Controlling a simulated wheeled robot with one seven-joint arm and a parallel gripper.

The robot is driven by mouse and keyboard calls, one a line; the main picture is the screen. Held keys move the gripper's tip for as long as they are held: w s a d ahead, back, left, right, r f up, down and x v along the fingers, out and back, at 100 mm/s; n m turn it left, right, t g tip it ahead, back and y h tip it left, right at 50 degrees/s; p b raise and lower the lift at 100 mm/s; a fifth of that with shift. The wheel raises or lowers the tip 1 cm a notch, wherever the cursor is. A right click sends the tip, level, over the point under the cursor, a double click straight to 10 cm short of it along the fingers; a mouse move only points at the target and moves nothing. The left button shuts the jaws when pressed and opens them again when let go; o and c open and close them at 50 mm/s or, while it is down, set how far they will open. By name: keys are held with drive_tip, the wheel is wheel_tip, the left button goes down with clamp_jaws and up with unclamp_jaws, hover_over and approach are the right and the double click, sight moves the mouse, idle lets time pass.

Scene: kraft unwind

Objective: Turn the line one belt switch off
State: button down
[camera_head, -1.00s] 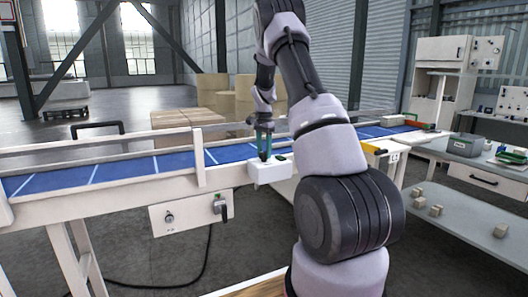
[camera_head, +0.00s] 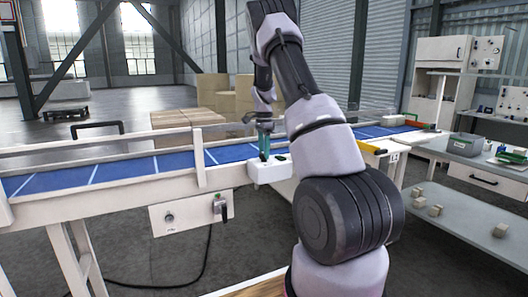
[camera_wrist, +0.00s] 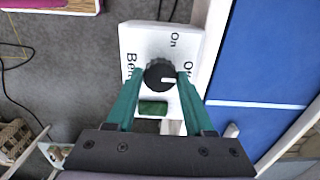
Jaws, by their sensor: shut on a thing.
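The line one belt switch is a white box (camera_head: 268,172) on the near edge of the conveyor. In the wrist view the box (camera_wrist: 183,38) carries a dark round knob (camera_wrist: 157,74) with a white pointer mark. "On" is printed above the knob, "Off" to its right, and a partly hidden word starting "Be" to its left. The mark points right, toward "Off". My gripper (camera_wrist: 160,76) has its teal fingers on both sides of the knob and is shut on it. In the head view my gripper (camera_head: 265,156) reaches down onto the box.
The blue conveyor belt (camera_head: 120,171) runs behind the box. A white panel (camera_head: 185,214) with another knob and a dark handle hangs below the conveyor. A green rectangle (camera_wrist: 153,107) lies on the box beside the knob. A workbench (camera_head: 478,170) stands at the right.

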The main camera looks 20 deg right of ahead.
drive_tip(key=shift+c, duration=1.4)
unclamp_jaws()
wheel_tip(320, 180, up, 11)
drive_tip(key=shift+f, duration=0.1)
